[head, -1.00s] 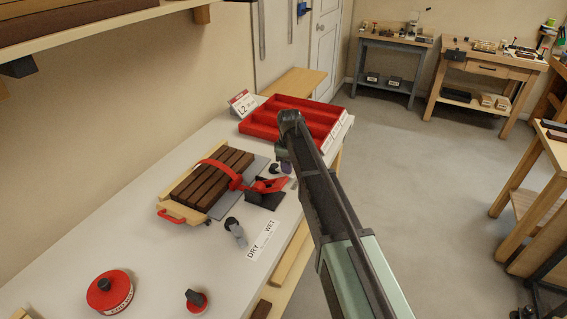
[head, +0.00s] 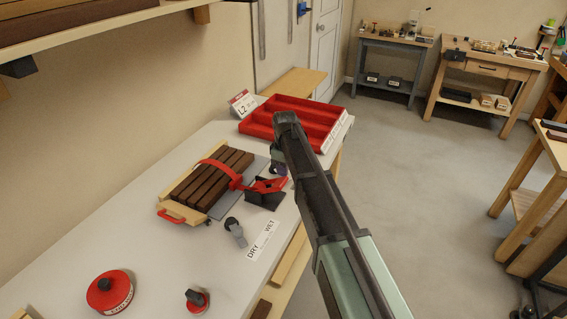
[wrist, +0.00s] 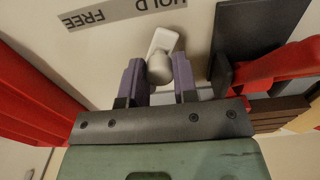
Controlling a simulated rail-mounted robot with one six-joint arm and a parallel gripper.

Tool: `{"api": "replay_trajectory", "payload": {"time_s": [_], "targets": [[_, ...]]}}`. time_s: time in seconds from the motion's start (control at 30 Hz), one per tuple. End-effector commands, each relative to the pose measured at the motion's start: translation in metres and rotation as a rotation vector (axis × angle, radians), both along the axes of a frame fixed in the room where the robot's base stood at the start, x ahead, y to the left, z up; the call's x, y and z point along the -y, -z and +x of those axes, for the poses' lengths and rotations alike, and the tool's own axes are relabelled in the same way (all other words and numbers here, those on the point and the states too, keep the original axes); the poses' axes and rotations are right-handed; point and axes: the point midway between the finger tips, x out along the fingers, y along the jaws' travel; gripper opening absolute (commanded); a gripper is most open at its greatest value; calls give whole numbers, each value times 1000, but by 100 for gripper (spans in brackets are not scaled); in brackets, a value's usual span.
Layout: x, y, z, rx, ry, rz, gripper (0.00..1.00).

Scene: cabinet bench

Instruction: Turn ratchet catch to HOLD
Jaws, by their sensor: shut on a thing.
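In the wrist view the ratchet catch is a pale grey lever with a rounded knob (wrist: 160,68). My gripper (wrist: 159,77) has its purple fingers on both sides of the knob, shut on it. The lever's flat end points up in the picture, toward a grey label strip (wrist: 115,14). The strip reads FREE at the left and HOLD at the right, upside down. In the head view my gripper (head: 278,164) is low over the bench, between the red ratchet handle and the red tray, and the catch is hidden behind it.
A red ratchet handle (head: 268,186) and strap cross dark boards (head: 212,180) beside my gripper. A red divided tray (head: 322,130) stands just behind. A grey lever (head: 236,232) with a DRY/WET label (head: 263,241) is nearer. Red round items sit at the front left.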

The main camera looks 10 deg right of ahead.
Motion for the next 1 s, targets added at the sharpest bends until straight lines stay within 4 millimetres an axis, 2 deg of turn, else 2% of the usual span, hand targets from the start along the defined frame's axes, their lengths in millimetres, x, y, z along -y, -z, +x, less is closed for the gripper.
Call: {"api": "replay_trajectory", "payload": {"time_s": [0.5, 0.53, 0.73, 1.0], "targets": [[-5, 0, -2, 0, -1, 0, 21], [-5, 0, -2, 0, -1, 0, 30], [-5, 0, -2, 0, -1, 0, 60], [-5, -2, -2, 0, 0, 0, 60]]}}
